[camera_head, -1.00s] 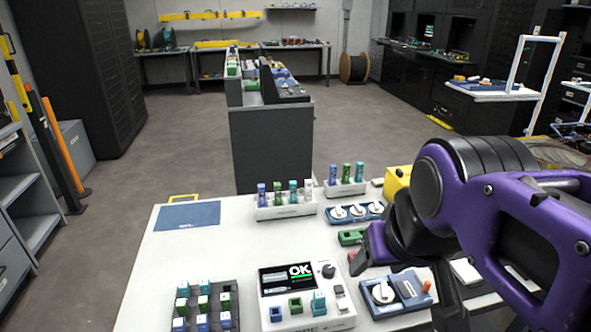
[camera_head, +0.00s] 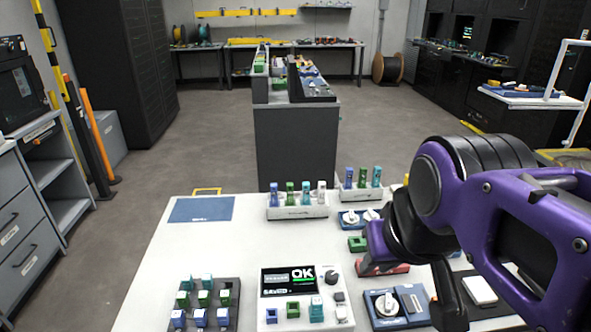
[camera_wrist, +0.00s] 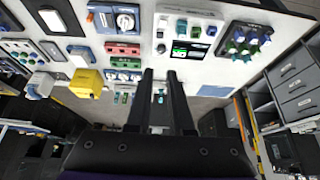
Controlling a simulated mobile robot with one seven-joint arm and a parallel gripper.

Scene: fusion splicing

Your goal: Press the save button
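The splicer panel (camera_head: 308,316) lies on the white table, with a black screen (camera_head: 289,281) showing a white "OK" over a green bar. To the screen's right are a dark knob (camera_head: 331,276) and small pale buttons (camera_head: 340,297); their labels are too small to read. The panel also shows, upside down, in the wrist view (camera_wrist: 207,45), beyond my fingertips. My gripper (camera_wrist: 160,73) has its two black fingers apart with nothing between them. It is above the table, clear of the panel. In the head view my purple arm reaches in from the right.
A dark rack of coloured connectors (camera_head: 208,306) lies left of the panel, and a blue mat (camera_head: 201,209) behind it. Upright holders (camera_head: 297,212) stand at the table's back. A blue unit with a white dial (camera_head: 398,306) lies right of the panel. Bare tabletop lies between mat and panel.

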